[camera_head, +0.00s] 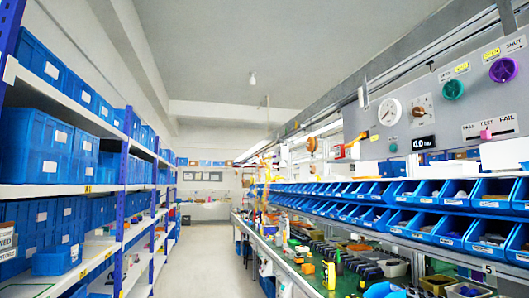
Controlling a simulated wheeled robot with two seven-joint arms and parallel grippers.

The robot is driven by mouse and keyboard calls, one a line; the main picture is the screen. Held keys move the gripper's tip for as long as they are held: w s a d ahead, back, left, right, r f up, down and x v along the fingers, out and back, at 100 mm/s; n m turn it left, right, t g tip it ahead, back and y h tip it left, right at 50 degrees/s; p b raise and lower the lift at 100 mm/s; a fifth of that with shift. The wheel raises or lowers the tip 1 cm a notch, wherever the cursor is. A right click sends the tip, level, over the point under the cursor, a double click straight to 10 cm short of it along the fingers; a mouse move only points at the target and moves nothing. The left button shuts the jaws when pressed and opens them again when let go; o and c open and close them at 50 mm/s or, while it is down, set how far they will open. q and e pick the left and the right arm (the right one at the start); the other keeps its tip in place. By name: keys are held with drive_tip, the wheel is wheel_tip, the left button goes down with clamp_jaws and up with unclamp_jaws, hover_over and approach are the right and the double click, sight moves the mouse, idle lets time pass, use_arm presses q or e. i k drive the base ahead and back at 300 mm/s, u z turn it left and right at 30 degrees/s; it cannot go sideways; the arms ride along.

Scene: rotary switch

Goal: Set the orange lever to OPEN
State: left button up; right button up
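A small orange-red lever-like part (353,145) sticks out from the wall panel left of the white dial; it is too small to read its setting or any label beside it. A round orange-brown part (311,144) shows further off to its left. I cannot tell for certain which of the two is the orange lever. Neither gripper is in view.
The grey panel (440,75) carries a purple knob (503,70) beneath OPEN and SHUT labels, a green knob (452,90), a white dial (390,112) and a display (423,142). Blue bins (490,190) line the right; shelves stand left. The aisle floor (200,250) is clear.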

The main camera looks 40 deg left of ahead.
sight(363, 134)
drive_tip(key=u, duration=0.3)
drive_tip(key=i, duration=1.35)
drive_tip(key=u, duration=0.85)
drive_tip(key=i, duration=0.7)
drive_tip(key=u, duration=0.6)
